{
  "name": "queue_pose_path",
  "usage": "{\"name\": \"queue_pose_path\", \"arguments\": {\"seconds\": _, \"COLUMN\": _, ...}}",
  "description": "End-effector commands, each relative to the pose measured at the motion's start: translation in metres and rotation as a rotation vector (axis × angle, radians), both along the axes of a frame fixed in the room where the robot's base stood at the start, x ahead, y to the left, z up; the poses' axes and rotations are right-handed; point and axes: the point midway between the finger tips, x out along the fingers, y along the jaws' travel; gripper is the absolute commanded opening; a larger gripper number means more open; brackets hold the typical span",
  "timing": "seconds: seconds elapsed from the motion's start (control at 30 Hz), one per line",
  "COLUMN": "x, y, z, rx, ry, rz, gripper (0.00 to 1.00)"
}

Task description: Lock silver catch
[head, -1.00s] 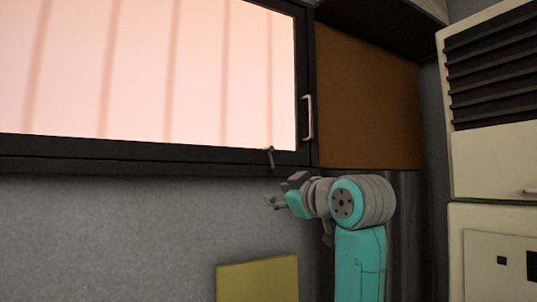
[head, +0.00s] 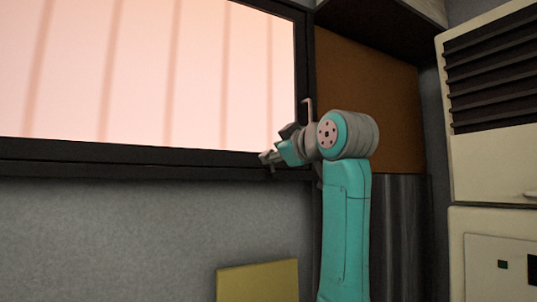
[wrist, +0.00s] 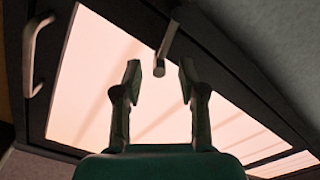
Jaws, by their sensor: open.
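The silver catch (wrist: 167,48) is a short bar on the dark lower frame of the window. In the wrist view it hangs between and just beyond the tips of my gripper (wrist: 157,80), whose two fingers are apart and empty. In the head view my gripper (head: 267,158) is at the window's lower right corner and hides most of the catch; only a small bit of it (head: 272,172) shows below the fingers. I cannot tell from these views whether a finger touches it.
A pale handle (head: 308,112) stands on the window's right frame (head: 302,60), partly behind my arm; it also shows in the wrist view (wrist: 33,55). A brown panel (head: 385,100) and a cream cabinet (head: 490,180) stand to the right. A yellow board (head: 258,280) is below.

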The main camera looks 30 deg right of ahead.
Motion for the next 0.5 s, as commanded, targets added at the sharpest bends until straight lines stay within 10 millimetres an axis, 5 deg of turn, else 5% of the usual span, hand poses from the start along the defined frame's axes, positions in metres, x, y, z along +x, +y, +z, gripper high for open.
{"name": "queue_pose_path", "arguments": {"seconds": 0.2, "x": 0.026, "y": 0.000, "z": 0.000, "rx": 0.000, "ry": 0.001, "rz": -0.001, "gripper": 0.41}}
{"name": "queue_pose_path", "arguments": {"seconds": 0.5, "x": 0.033, "y": 0.000, "z": 0.000, "rx": -0.001, "ry": -0.001, "rz": -0.001, "gripper": 0.41}}
